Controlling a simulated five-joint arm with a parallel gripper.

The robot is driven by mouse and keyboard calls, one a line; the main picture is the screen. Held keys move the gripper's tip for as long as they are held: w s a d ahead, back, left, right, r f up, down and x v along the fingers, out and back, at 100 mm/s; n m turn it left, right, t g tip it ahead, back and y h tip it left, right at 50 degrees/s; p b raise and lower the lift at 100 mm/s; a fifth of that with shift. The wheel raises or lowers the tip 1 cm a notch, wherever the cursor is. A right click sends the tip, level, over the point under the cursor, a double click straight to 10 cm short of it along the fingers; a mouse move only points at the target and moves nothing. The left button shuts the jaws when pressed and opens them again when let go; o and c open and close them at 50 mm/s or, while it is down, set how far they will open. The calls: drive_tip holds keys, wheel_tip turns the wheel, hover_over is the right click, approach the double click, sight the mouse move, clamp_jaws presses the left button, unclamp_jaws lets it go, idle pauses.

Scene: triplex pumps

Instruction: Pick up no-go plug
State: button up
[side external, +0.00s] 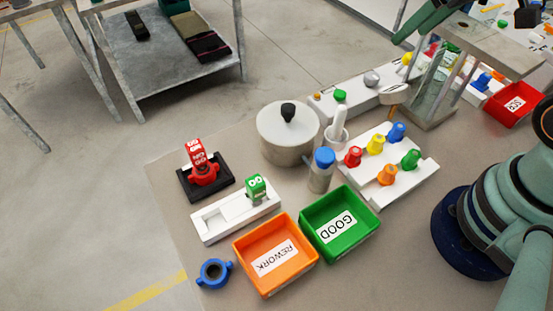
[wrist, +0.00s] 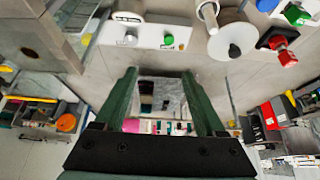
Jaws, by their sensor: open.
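The no-go plug (side external: 197,155) is red with white lettering. It stands upright in a black holder (side external: 222,187) at the left of the bench in the side view. In the wrist view the red plug (wrist: 286,57) shows near the upper right edge, well to the right of my fingers. My gripper (wrist: 159,74) is open, with nothing between its two green fingers, and is apart from the plug.
A green go plug (side external: 256,188) stands in a white holder (side external: 209,222) beside the black one. A lidded grey pot (side external: 285,140), orange rework bin (side external: 244,252), green good bin (side external: 371,246) and blue ring (side external: 213,273) are nearby. A rack of coloured knobs (side external: 359,190) stands right.

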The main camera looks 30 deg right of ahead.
idle(0.3)
drive_tip(key=w+a+r+n+g, duration=0.1)
drive_tip(key=w+a+r+n, duration=0.2)
drive_tip(key=w+a+n, duration=0.3)
drive_tip(key=n+g, duration=0.5)
drive_tip(key=n, duration=0.7)
hover_over(199, 158)
drive_tip(key=w, duration=0.2)
drive_tip(key=f, duration=0.7)
drive_tip(key=d+f, duration=0.1)
drive_tip(key=f, duration=0.3)
drive_tip(key=shift+s+f, duration=0.15)
drive_tip(key=shift+f, duration=0.2)
drive_tip(key=shift+a+f, duration=0.25)
drive_tip(key=shift+f, duration=0.05)
wheel_tip(199, 158, down, 6)
drive_tip(key=shift+s+a+f, duration=0.1)
drive_tip(key=shift+f, duration=1.35)
drive_tip(key=shift+a+f, duration=0.1)
drive_tip(key=shift+f, duration=1.35)
drive_tip(key=shift+r, duration=0.1)
clamp_jaws()
